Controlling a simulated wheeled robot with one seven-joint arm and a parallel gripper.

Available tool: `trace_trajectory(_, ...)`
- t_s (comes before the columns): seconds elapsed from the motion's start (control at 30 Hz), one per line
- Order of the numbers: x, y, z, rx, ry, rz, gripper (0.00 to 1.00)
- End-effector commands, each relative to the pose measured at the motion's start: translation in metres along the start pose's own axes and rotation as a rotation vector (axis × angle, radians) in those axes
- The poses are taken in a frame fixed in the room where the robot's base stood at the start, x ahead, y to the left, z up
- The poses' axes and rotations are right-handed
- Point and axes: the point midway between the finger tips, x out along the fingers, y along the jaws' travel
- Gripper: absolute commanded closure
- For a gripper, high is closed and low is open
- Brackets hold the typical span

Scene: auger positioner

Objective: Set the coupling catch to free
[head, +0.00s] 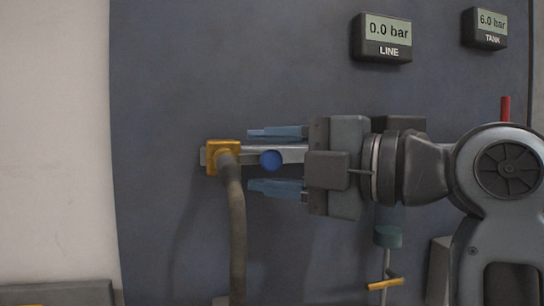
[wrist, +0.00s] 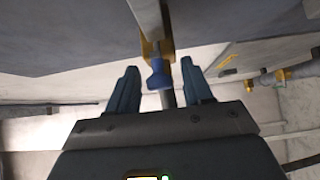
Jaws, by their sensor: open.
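A dark hose (head: 236,225) hangs down from the block. My gripper (head: 250,159) is open, one blue finger above the knob and one below, with gaps to both. In the wrist view, the knob (wrist: 158,76) shows between the spread fingers (wrist: 159,68), with the yellow block (wrist: 166,48) behind it. No catch marking is readable. My gripper body hides the bar's right part.
A dark panel (head: 160,80) stands behind. Its LINE display (head: 385,38) reads 0.0 bar and its TANK display (head: 485,27) reads 6.0 bar. A teal fitting (head: 388,237) and a yellow handle (head: 385,284) are below my wrist. The panel left of the block is clear.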

Motion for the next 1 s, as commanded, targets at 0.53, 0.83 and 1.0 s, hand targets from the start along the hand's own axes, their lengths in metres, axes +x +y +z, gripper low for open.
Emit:
trace_trajectory(0.53,-0.0004,-0.0003,0.0002,0.000,0.000,0.000,0.89)
trace_trajectory(0.83,-0.0004,-0.0006,0.0002,0.001,0.000,-0.001,1.00)
trace_trajectory(1.0,-0.0005,-0.0009,0.0003,0.001,0.000,-0.001,1.00)
